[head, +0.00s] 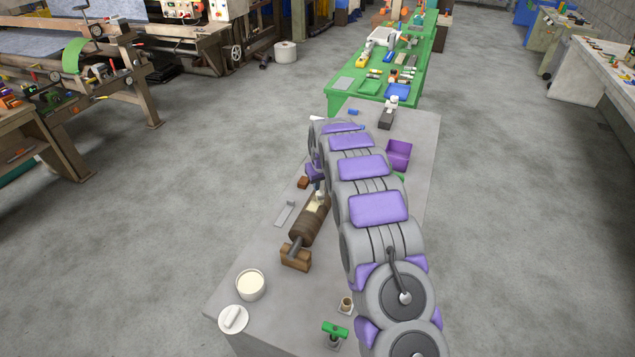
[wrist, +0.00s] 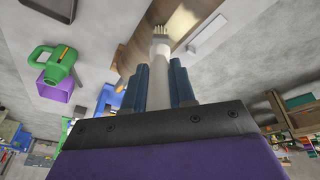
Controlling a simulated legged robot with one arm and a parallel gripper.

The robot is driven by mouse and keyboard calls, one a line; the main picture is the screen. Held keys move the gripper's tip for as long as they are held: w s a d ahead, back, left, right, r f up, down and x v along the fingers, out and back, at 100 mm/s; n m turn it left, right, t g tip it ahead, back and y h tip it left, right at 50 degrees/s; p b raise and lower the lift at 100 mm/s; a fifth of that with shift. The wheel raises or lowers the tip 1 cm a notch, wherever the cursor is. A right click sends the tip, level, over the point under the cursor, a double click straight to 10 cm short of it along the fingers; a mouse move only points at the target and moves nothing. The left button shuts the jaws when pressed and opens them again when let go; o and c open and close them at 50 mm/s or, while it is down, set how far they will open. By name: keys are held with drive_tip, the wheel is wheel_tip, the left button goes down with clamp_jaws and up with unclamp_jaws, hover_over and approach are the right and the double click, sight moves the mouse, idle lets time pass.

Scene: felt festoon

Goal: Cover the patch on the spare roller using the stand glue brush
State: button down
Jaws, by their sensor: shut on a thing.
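The spare roller (head: 305,229) is a brown cylinder on wooden supports on the grey table. It also shows in the wrist view (wrist: 134,45). A cream patch (head: 314,205) lies on its upper side and shows as a pale glossy area in the wrist view (wrist: 184,22). My gripper (wrist: 160,78) is shut on the white handle of the glue brush (wrist: 159,50). The bristles point at the roller, at the patch's edge; I cannot tell whether they touch. In the head view my arm hides most of the gripper.
An open tub of cream glue (head: 250,286) and a white lid (head: 233,319) stand at the table's near left. A green-handled item (head: 334,329) and small holder (head: 346,304) are nearby. A grey bar (head: 285,213) lies left of the roller. A purple bin (head: 399,154) stands right.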

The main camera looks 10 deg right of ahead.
drive_tip(key=shift+w+a+r, duration=0.1)
drive_tip(key=shift+w+a, duration=0.25)
drive_tip(key=shift+w, duration=0.05)
drive_tip(key=shift+s+d, duration=0.4)
drive_tip(key=shift+d, duration=0.05)
drive_tip(key=shift+w+a, duration=0.35)
drive_tip(key=shift+a, duration=0.15)
idle(1.4)
drive_tip(key=shift+w, duration=0.1)
